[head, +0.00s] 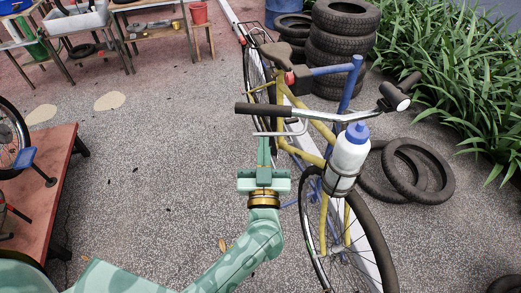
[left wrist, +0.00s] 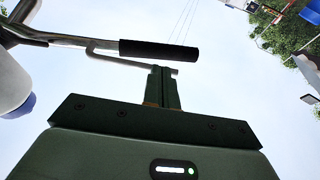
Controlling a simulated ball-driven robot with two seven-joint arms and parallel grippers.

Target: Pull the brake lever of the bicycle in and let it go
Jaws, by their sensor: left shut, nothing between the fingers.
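The bicycle (head: 291,95) stands upright with its handlebar toward me. Its black handlebar grip (head: 262,109) points left, and the silver brake lever (head: 290,132) runs just below it. In the left wrist view the black grip (left wrist: 158,50) and the thin lever (left wrist: 112,54) stand apart, with a gap between them. My left gripper (head: 264,142) is shut and empty, its fingers pointing at the lever's outer end. In the left wrist view its fingertips (left wrist: 163,72) meet the lever near its end; whether they touch is unclear. My right gripper is not in view.
A white bottle with a blue cap (head: 351,150) sits at the bicycle's front. Loose tyres (head: 418,171) lie to the right, and a tyre stack (head: 339,50) stands behind. A reddish bench (head: 55,185) stands at the left. The paving between bench and bicycle is mostly clear.

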